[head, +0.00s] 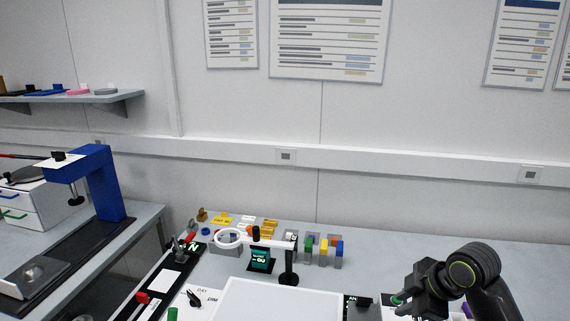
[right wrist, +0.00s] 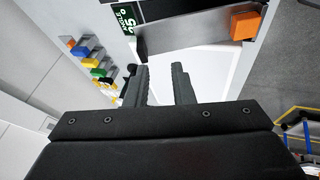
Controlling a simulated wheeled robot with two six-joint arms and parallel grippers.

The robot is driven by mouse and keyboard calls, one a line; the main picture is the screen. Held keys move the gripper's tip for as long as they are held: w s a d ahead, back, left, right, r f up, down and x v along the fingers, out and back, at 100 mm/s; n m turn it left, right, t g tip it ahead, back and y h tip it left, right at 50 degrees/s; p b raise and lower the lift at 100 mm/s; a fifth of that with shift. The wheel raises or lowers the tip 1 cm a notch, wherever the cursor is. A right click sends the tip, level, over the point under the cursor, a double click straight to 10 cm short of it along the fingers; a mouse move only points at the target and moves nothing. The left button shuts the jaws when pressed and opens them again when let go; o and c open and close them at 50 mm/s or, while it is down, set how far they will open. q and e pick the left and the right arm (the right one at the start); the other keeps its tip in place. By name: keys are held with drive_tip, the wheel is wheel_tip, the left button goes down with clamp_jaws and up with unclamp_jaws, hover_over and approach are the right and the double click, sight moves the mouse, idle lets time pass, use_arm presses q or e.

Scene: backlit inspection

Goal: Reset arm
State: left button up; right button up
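My right arm comes in at the lower right of the head view, and its gripper (head: 408,299) is low over the right side of the bench, partly cut off by the bottom edge. In the right wrist view my right gripper (right wrist: 160,84) has its two dark fingers apart, with nothing between them. My left gripper shows in neither view.
A white panel (head: 277,302) lies on the bench, with a ring lamp (head: 229,237) behind it. Several coloured blocks (head: 323,250) stand behind the panel. A blue press (head: 102,180) stands at left. In the right wrist view a grey bar (right wrist: 190,38) and orange block (right wrist: 245,25) lie beyond the fingers.

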drive_tip(key=s+f+m, duration=0.2)
drive_tip(key=s+f, duration=0.2)
drive_tip(key=s, duration=0.1)
drive_tip(key=s+f+m+h, duration=0.1)
drive_tip(key=s+f+m, duration=0.2)
drive_tip(key=s+f, duration=0.2)
drive_tip(key=s+f+m, duration=0.2)
drive_tip(key=s+f, duration=0.2)
drive_tip(key=f, duration=0.1)
drive_tip(key=shift+s+m+h, duration=0.3)
drive_tip(key=shift+s+h, duration=0.1)
drive_tip(key=s+d+f+m+g+h, duration=0.15)
drive_tip(key=s+m, duration=0.25)
drive_tip(key=s, duration=0.4)
drive_tip(key=s+d+f+m+h, duration=0.1)
drive_tip(key=s+f+m, duration=0.15)
drive_tip(key=s, duration=0.45)
wheel_tip(320, 180, down, 25)
drive_tip(key=d+g+b, duration=0.1)
drive_tip(key=b, duration=0.1)
drive_tip(key=s+f+g+b, duration=0.1)
drive_tip(key=s+f, duration=1.4)
drive_tip(key=f, duration=0.2)
drive_tip(key=shift+s+a+f+m, duration=0.15)
drive_tip(key=shift+s+a+m, duration=0.05)
drive_tip(key=shift+a+m, duration=0.2)
drive_tip(key=shift+y, duration=0.25)
